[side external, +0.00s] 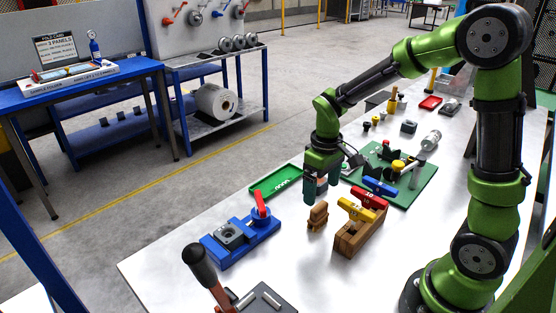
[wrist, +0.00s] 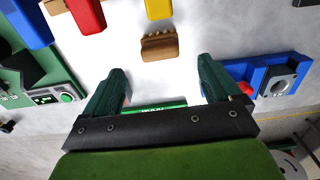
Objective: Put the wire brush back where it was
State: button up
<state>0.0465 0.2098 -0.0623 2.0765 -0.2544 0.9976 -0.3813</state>
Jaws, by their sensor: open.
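A small brown wooden piece with a ridged edge, which looks like the wire brush, stands on the white table (side external: 317,215). It shows at the top middle of the wrist view (wrist: 160,47). My gripper (side external: 317,188) is open and empty, above the table just behind the brush. In the wrist view its two fingers (wrist: 163,78) point toward the brush, which lies ahead of the tips and not between them. A green tray (side external: 272,183) with white lettering lies left of my gripper; its edge shows between the fingers in the wrist view (wrist: 158,109).
A wooden block (side external: 349,240) with blue, red and yellow handled pieces stands right of the brush. A blue fixture (side external: 243,243) with a red lever stands front left. A green board (side external: 418,192) with parts lies behind right. Bare table surrounds the brush.

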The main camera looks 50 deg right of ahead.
aim_at(320, 206)
notch_tip(320, 206, up, 3)
jog(key=shift+r, duration=0.1)
jog(key=s+a+r+m+t+y, duration=0.1)
jog(key=s+a+r+m+t, duration=0.1)
jog(key=s+r, duration=0.3)
jog(key=s+a+r+m+t+y, duration=0.1)
jog(key=s+a+r+m+t, duration=0.1)
jog(key=s+a+r+t, duration=0.3)
jog(key=shift+s+r, duration=0.35)
jog(key=shift+r, duration=0.25)
